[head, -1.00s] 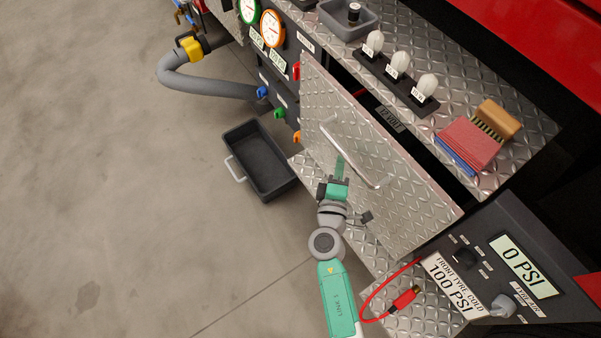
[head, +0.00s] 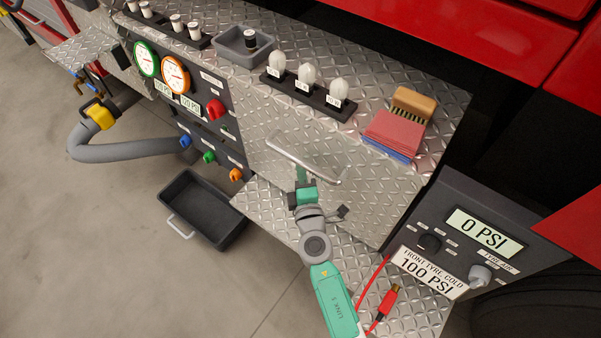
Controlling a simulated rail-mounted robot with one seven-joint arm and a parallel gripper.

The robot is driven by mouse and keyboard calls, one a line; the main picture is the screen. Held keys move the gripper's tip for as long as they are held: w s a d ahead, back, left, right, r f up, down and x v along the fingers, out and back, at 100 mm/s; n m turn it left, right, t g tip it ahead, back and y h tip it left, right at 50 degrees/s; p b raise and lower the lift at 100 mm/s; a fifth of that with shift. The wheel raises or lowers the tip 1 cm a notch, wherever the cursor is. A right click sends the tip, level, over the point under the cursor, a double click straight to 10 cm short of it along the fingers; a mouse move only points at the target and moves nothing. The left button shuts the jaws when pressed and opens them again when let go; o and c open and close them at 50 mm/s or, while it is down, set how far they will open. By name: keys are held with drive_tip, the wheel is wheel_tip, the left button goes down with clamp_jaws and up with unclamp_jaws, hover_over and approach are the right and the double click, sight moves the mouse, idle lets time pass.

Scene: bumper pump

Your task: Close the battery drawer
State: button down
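The battery drawer's diamond-plate front (head: 345,205) is in the head view, below the deck edge. It looks flush with the body, with no dark gap showing along its top. A silver bar handle (head: 325,172) runs across its upper part. The drawer's inside is hidden.
A diamond-plate step (head: 262,208) lies below the drawer. A black tray (head: 203,209) stands on the floor at left. A gauge box (head: 475,240) and red cable plug (head: 388,297) are at right. Bulbs (head: 308,76) and a brush (head: 411,103) sit on the deck.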

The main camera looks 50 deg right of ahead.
drive_tip(key=shift+s+d, duration=0.1)
drive_tip(key=shift+d, duration=0.05)
drive_tip(key=s+a, duration=0.7)
drive_tip(key=a, duration=0.4)
drive_tip(key=shift+a+p, duration=0.15)
drive_tip(key=shift+p, duration=0.25)
